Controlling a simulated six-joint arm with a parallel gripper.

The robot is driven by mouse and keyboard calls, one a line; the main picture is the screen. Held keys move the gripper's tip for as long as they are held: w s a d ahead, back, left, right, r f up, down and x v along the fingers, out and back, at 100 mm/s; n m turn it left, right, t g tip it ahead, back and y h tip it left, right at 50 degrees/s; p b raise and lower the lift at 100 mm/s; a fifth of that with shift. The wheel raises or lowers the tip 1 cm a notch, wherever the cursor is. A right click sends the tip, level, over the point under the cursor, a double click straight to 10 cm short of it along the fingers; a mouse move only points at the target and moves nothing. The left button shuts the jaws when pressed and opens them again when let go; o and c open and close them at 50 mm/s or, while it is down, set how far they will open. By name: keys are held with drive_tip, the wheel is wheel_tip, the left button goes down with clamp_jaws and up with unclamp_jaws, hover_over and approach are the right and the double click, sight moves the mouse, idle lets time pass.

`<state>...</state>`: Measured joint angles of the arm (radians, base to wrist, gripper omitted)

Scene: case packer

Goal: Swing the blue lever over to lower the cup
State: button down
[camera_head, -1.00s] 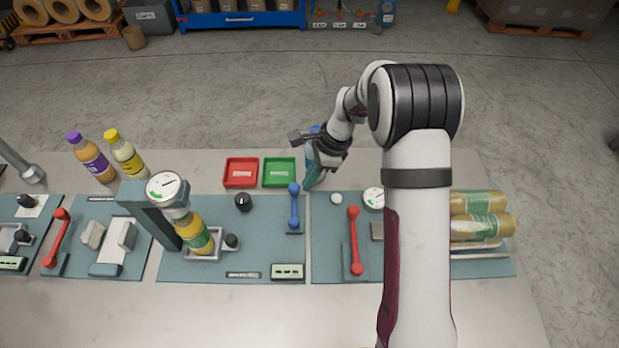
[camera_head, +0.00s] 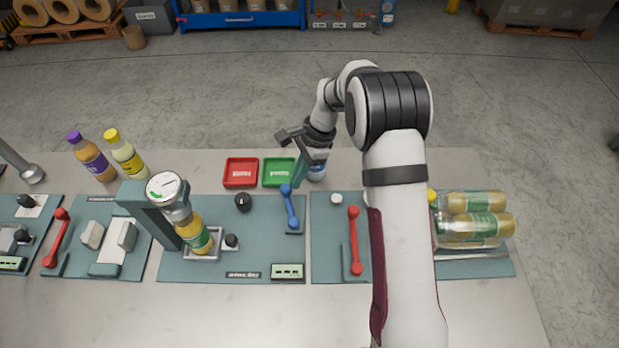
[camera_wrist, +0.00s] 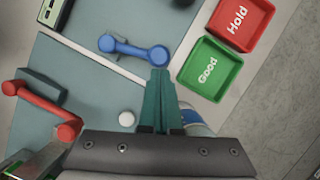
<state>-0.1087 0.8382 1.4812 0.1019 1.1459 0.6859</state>
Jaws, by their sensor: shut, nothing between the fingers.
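The blue lever (camera_head: 291,210) stands on the teal panel right of the black knob, its free end tilted slightly left. In the wrist view the blue lever (camera_wrist: 133,49) lies across, its round end just ahead of my fingertips. My gripper (camera_head: 297,185) is shut and empty, its teal fingers at the right side of that end. In the wrist view my gripper (camera_wrist: 159,72) appears to touch the knob. The grey cup (camera_head: 177,214) sits under the round gauge (camera_head: 166,188), over the upright yellow bottle (camera_head: 197,236); any gap is unclear.
A red tray (camera_head: 241,173) and a green tray (camera_head: 279,172) lie just behind the lever. A blue-and-white bottle (camera_head: 318,171) stands right beside my gripper. A red lever (camera_head: 354,240) is on the panel to the right. Bare table lies in front.

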drive_tip(key=shift+a+n, duration=0.3)
drive_tip(key=shift+n, duration=0.1)
drive_tip(key=shift+a, duration=0.9)
drive_tip(key=v, duration=1.5)
drive_tip(key=shift+w+r, duration=0.25)
drive_tip(key=shift+r, duration=0.1)
